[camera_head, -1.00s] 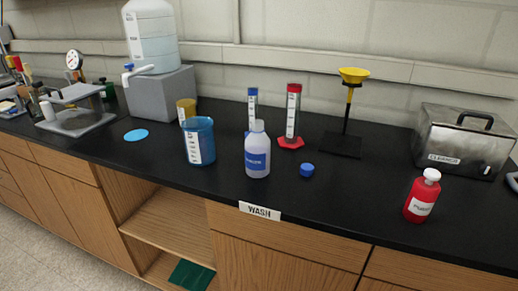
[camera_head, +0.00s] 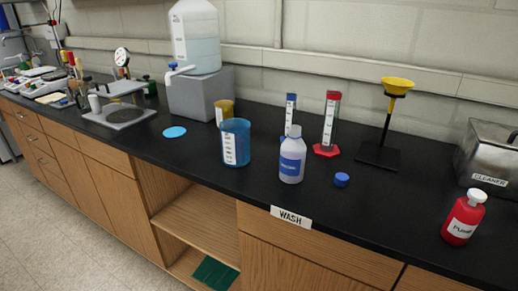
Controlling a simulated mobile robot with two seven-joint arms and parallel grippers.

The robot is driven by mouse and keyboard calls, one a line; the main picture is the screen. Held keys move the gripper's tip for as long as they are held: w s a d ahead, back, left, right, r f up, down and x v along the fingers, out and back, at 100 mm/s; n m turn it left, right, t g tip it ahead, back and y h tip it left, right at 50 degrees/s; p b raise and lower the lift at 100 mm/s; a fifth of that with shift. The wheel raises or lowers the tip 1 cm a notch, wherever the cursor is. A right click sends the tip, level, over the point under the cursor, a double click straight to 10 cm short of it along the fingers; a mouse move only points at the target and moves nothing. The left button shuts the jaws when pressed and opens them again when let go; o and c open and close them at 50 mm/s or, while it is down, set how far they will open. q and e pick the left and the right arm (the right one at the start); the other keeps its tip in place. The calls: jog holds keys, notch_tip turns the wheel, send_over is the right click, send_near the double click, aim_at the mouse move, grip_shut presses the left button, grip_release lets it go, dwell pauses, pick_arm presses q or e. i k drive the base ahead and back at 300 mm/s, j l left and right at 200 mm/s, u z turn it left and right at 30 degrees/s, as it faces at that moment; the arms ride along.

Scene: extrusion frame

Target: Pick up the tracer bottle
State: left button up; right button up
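A white bottle with a blue label (camera_head: 292,160) stands upright and uncapped on the black bench near its front edge; its label is too small to read, so I cannot confirm it is the tracer bottle. A blue cap (camera_head: 342,180) lies on the bench just right of it. A red bottle with a white cap (camera_head: 463,218) stands upright farther right near the front edge; its label is hard to read. Neither of my grippers is in view.
A blue beaker (camera_head: 236,143) stands left of the white bottle, with blue (camera_head: 289,117) and red (camera_head: 329,124) cylinders behind. A yellow funnel on a stand (camera_head: 396,86) and a metal cleaner box (camera_head: 490,160) are to the right. A WASH sign (camera_head: 291,217) marks the edge.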

aim_at(293, 150)
jog(key=i+j+z, duration=0.1)
jog(key=i+j, duration=0.3)
jog(key=i+j+z, duration=0.1)
jog(key=i+j, duration=0.3)
jog(key=j, duration=0.2)
